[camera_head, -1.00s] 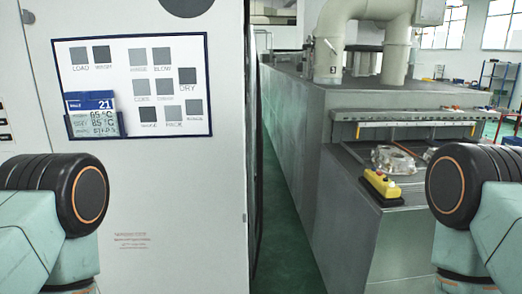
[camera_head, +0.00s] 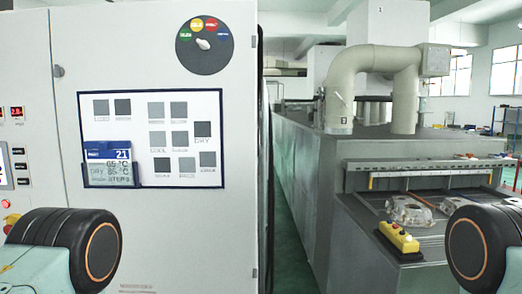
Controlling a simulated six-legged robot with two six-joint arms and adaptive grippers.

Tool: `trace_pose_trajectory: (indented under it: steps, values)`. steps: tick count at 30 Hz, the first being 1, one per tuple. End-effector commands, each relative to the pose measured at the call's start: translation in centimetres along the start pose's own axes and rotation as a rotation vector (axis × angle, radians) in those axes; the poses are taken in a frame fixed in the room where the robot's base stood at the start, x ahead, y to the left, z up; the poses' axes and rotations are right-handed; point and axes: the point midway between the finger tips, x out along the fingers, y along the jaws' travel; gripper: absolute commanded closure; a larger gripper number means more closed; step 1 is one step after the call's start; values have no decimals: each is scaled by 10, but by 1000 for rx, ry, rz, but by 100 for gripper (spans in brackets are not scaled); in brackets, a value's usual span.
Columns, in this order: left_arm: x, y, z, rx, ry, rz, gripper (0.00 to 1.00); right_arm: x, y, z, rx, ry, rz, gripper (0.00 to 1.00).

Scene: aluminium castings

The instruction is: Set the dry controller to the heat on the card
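The card (camera_head: 108,165) is white with a blue header showing 21. It sits in a holder at the lower left of a white panel board (camera_head: 150,110) on the cabinet door. Its lines seem to read 65 °C and, beside "Dry", 85 °C, though the print is small. At the far left, controllers with red digits (camera_head: 15,113) are partly cut off by the frame edge; I cannot tell which is the dry one. My arms show as dark round joints at the lower left and lower right. Neither gripper is in view.
A dark rotary selector (camera_head: 203,43) with coloured labels is above the board. At the right stands a long grey machine (camera_head: 300,170) with beige ducts (camera_head: 342,90), a metal casting (camera_head: 408,211) on its bed and a yellow button box (camera_head: 398,238). A green floor gap separates it from the cabinet.

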Motion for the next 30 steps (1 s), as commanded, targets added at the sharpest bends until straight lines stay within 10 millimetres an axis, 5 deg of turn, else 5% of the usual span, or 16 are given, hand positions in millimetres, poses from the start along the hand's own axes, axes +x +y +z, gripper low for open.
trace_pose_trajectory:
  steps: [6, 30]
  values:
    - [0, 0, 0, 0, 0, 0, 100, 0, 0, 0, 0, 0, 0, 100]
    - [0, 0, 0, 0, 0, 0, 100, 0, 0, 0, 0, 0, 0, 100]
